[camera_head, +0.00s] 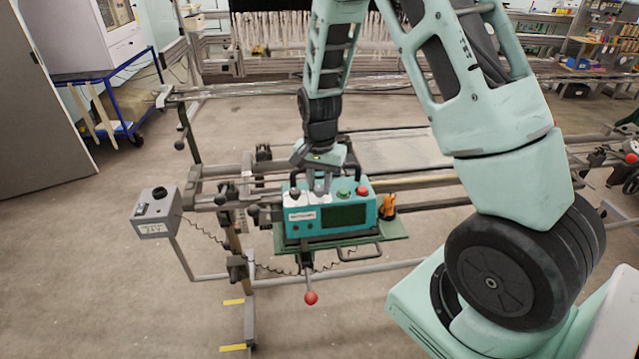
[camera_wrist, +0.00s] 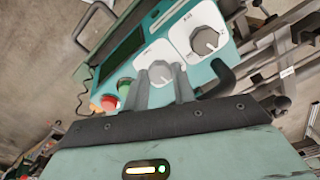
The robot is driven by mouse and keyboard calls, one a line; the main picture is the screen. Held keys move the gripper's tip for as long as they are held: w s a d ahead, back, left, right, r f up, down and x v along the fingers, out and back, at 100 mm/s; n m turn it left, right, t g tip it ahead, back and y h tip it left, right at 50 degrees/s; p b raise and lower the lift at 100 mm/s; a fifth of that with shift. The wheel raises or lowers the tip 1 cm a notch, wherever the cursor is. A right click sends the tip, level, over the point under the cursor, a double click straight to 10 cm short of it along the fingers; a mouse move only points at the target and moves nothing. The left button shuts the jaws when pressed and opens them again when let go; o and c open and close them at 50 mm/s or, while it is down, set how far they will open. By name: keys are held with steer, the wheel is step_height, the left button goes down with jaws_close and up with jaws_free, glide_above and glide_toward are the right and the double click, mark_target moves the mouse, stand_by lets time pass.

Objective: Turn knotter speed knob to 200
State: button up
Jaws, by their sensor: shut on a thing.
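A teal control box (camera_head: 330,222) with a dark screen stands on a green tray in the head view. It has two knobs on white dial plates on top, plus a green button (camera_head: 343,193) and a red button (camera_head: 362,191). My gripper (camera_head: 320,188) reaches down onto the box top. In the wrist view my gripper (camera_wrist: 162,80) is shut on the inner knob (camera_wrist: 160,70), with one finger on each side. The outer knob (camera_wrist: 205,40) is uncovered beside it. Which is the knotter speed knob, and the dial setting, I cannot read.
A black handle (camera_wrist: 220,80) arches close beside the fingers. An orange tool (camera_head: 388,206) stands right of the box, and a red-tipped lever (camera_head: 311,297) sticks out below. A small grey box (camera_head: 157,212) is at left. Frame rails surround the box.

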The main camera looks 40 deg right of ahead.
mark_target(319, 188)
steer(key=n, duration=0.4)
steer(key=shift+b, duration=0.3)
steer(key=n, duration=0.4)
steer(key=shift+w, duration=0.1)
steer(key=shift+n, duration=0.4)
steer(key=o, duration=1)
steer(key=shift+r, duration=0.1)
step_height(319, 188, up, 17)
steer(key=b, duration=0.2)
steer(key=shift+r+b, duration=0.15)
steer(key=shift+b, duration=0.15)
